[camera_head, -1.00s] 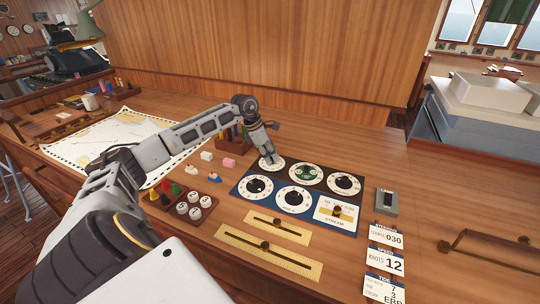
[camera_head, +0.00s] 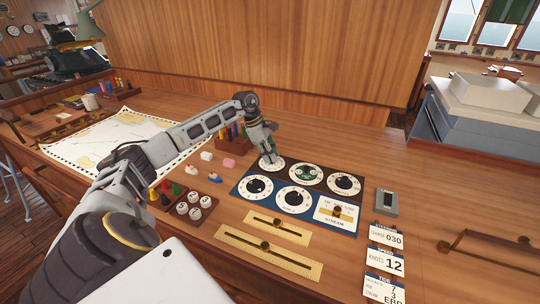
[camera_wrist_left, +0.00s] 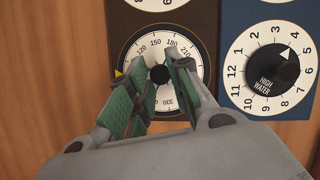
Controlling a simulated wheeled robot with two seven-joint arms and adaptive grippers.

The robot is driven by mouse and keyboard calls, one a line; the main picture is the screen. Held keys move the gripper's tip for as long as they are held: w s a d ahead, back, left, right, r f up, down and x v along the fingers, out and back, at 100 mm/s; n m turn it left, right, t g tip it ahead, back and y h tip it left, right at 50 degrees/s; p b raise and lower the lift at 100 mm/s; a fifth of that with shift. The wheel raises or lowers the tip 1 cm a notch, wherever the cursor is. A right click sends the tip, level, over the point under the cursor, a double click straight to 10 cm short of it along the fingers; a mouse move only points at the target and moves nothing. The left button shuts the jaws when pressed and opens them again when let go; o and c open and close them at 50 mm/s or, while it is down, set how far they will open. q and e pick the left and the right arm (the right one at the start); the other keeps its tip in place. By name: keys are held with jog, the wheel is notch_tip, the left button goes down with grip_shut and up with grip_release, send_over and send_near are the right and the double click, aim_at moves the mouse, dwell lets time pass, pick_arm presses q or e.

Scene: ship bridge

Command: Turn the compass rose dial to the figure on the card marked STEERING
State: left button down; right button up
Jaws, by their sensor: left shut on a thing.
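The compass rose dial (camera_head: 265,167) is a white ring with figures on a dark panel, at the back left of the dial group. In the left wrist view, the dial ring (camera_wrist_left: 192,84) shows 120, 150, 180 and 210 along its far side and 330 at the near side. A yellow pointer mark (camera_wrist_left: 119,73) is at its left; the figure beside it is hidden by a finger. My left gripper (camera_head: 268,158) is at the dial, its green-padded fingers (camera_wrist_left: 158,82) shut on the dark central knob (camera_wrist_left: 158,74). The STEERING card (camera_head: 386,237) reads 030.
Other dials stand close by, including the HIGH WATER dial (camera_wrist_left: 272,69) and a green-centred dial (camera_head: 306,175). Brass sliders (camera_head: 268,245) lie in front. Cards for 12 knots (camera_head: 386,262) and tide (camera_head: 384,288) are at the right. A chart (camera_head: 110,140) lies left.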

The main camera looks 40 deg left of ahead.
pick_arm(q)
jog(key=shift+w+r+m+g, duration=0.1)
jog(key=shift+m+g, duration=0.2)
jog(key=shift+m, duration=0.7)
jog(key=shift+w+m+g+h, duration=0.1)
jog(key=shift+m+g+h, duration=0.3)
jog(key=shift+m, duration=1.3)
jog(key=shift+a+m+g, duration=0.1)
jog(key=shift+m+g, duration=0.4)
jog(key=shift+m, duration=0.8)
jog(key=c, duration=1.3)
grip_release()
jog(key=shift+w, duration=0.1)
pick_arm(e)
jog(key=shift+w+a+f, duration=0.1)
jog(key=shift+a+f, duration=0.05)
jog(key=shift+f, duration=0.05)
pick_arm(q)
jog(key=shift+a+r, duration=0.2)
jog(key=shift+r, duration=0.3)
jog(key=v, duration=1)
jog(key=shift+w+r, duration=0.2)
jog(key=shift+r, duration=0.1)
